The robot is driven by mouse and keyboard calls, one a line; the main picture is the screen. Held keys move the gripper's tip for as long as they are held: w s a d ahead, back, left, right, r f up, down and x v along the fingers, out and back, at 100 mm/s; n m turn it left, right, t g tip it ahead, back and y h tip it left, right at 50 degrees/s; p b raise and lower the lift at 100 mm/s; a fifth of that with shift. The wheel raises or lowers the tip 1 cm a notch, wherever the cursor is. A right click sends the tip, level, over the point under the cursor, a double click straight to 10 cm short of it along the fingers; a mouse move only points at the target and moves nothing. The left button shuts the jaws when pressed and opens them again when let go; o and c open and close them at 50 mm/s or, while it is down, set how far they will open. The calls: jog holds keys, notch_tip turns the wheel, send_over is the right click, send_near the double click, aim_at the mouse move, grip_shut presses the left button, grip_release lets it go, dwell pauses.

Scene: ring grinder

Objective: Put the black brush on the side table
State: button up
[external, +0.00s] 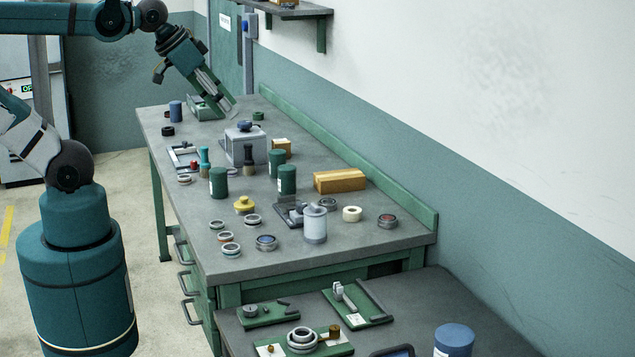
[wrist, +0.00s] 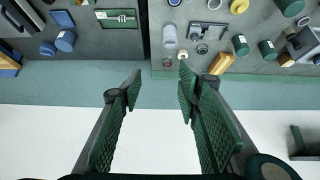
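A brush with a dark handle and brown bristles (external: 248,154), likely the black brush, stands upright near the middle of the long workbench (external: 190,246). A similar teal-handled brush (external: 204,157) stands to its left. The lower table at the front (external: 475,290), likely the side table, adjoins the workbench. My gripper (external: 228,109) is above the far end of the workbench, well beyond the brush, angled downward. In the wrist view my gripper (wrist: 158,80) has its fingers wide apart with nothing between them.
Green canisters (external: 287,180), a grey machine (external: 243,143), a cardboard box (external: 339,180) and a white jar (external: 315,224) surround the brush. The lower table holds green trays (external: 268,313) and a blue canister (external: 453,341). Its right side has free room. A wall runs behind.

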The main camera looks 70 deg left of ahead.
jog(key=w+a+r+n+g+y+b, duration=0.1)
jog(key=w+a+r+n, duration=0.15)
jog(key=w+a, duration=0.35)
jog(key=w+a+r+n+g+b, duration=0.1)
jog(key=w+a+r+n, duration=0.1)
jog(key=w+a+r, duration=0.3)
jog(key=n+g+h+b, duration=0.1)
jog(key=n+g+b, duration=0.35)
jog(key=n, duration=0.65)
send_over(249, 145)
notch_tip(249, 145, down, 8)
jog(key=shift+g, duration=0.25)
jog(key=f, duration=3.1)
jog(key=shift+a+f, duration=0.2)
jog(key=shift+a, duration=0.05)
jog(key=shift+f, duration=0.3)
jog(key=shift+f, duration=0.1)
jog(key=shift+f, duration=1.2)
